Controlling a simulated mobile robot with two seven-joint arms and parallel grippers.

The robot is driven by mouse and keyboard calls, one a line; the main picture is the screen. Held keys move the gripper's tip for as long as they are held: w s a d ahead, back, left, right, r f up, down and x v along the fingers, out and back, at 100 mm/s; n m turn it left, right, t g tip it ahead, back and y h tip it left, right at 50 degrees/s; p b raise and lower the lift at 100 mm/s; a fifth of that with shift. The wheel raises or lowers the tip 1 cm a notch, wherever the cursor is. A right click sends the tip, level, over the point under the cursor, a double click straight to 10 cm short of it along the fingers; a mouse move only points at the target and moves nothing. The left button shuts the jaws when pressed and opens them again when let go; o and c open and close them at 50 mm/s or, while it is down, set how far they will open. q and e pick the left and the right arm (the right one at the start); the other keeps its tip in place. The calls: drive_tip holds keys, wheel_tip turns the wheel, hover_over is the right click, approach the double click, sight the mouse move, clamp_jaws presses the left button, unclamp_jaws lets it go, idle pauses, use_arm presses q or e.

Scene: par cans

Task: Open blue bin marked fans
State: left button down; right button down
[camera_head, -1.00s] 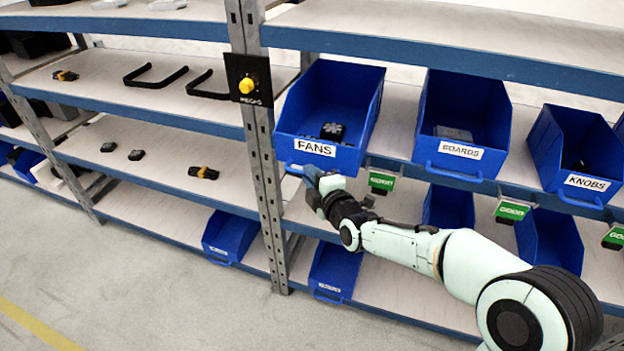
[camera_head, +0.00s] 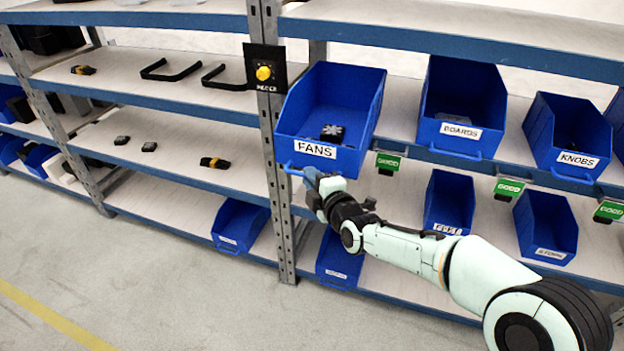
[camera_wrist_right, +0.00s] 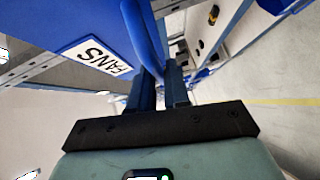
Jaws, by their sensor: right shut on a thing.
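The blue bin marked FANS (camera_head: 347,158) is on the upper bin shelf right of the metal post, with its front jutting past the shelf edge. A small dark fan part (camera_head: 332,133) lies inside it. Its blue handle (camera_wrist_right: 142,38) runs between the fingers of my right gripper (camera_wrist_right: 164,88) in the right wrist view, beside the white FANS label (camera_wrist_right: 97,56). In the head view my right gripper (camera_head: 312,177) is shut on this handle, just below the bin's front. My left gripper is not in view.
The BOARDS bin (camera_head: 484,138) and KNOBS bin (camera_head: 562,153) stand to the right on the same shelf. Green tags (camera_head: 388,163) hang from the shelf edge. A black panel with a yellow knob (camera_head: 264,72) is on the post. Floor (camera_head: 170,290) in front is clear.

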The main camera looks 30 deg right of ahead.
drive_tip(key=c, duration=1.2)
unclamp_jaws()
drive_tip(key=shift+d, duration=0.1)
drive_tip(key=shift+o, duration=0.2)
drive_tip(key=shift+s, duration=0.1)
drive_tip(key=s+a+r, duration=0.1)
drive_tip(key=s+r, duration=0.1)
drive_tip(key=s, duration=1.1)
